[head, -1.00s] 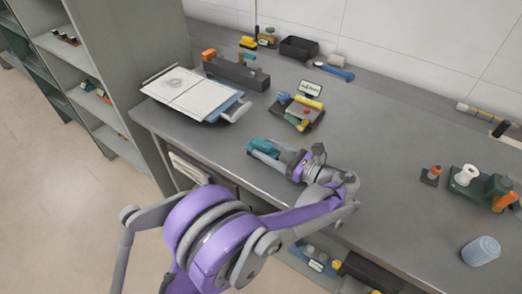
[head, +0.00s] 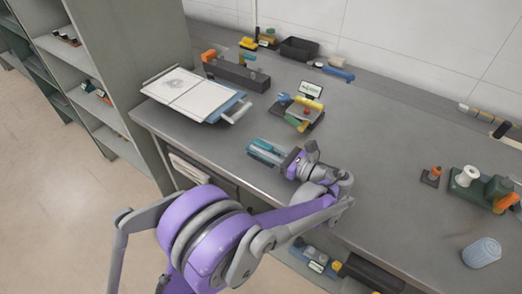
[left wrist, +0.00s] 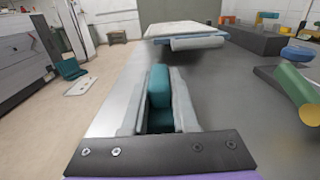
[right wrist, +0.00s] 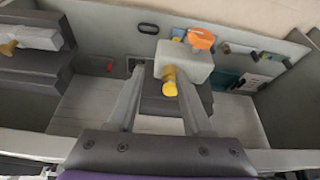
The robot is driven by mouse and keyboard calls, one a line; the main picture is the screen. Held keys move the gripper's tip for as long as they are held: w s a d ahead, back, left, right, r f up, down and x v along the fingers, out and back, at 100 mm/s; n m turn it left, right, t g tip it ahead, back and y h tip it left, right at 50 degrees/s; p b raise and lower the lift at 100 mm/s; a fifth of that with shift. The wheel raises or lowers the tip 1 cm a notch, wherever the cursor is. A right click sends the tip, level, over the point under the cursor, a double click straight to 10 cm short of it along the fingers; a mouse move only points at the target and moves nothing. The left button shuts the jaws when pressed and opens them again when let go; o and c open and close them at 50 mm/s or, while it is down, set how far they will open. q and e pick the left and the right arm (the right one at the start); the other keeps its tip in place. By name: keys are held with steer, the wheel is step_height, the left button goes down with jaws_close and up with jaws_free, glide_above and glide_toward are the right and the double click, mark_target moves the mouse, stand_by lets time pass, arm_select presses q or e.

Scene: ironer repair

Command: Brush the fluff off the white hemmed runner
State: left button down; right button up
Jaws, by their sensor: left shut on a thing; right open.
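The white runner (head: 197,101) lies flat on a blue-edged board at the back left of the bench, with a grey patch of fluff (head: 174,83) towards its far end. My left gripper (head: 265,151) is shut on a teal block-like thing, probably the brush, low over the bench and to the right of the runner, apart from it. In the left wrist view the teal thing (left wrist: 159,90) stands between the fingers, and the runner (left wrist: 187,30) is ahead. My right gripper (right wrist: 168,125) is open; it shows only in the right wrist view, over shelves below.
A dark long box (head: 237,74) stands behind the runner. A small stand with coloured rollers (head: 303,113) sits right of it. A blue cup (head: 481,252) and a green spool holder (head: 466,183) are at the far right.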

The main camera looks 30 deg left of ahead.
mark_target(263, 144)
stand_by(0.6)
arm_select(q)
steer(key=shift+r+p, duration=1.9)
steer(key=shift+r, duration=1.15)
steer(key=shift+s+f, duration=0.1)
steer(key=shift+f, duration=0.05)
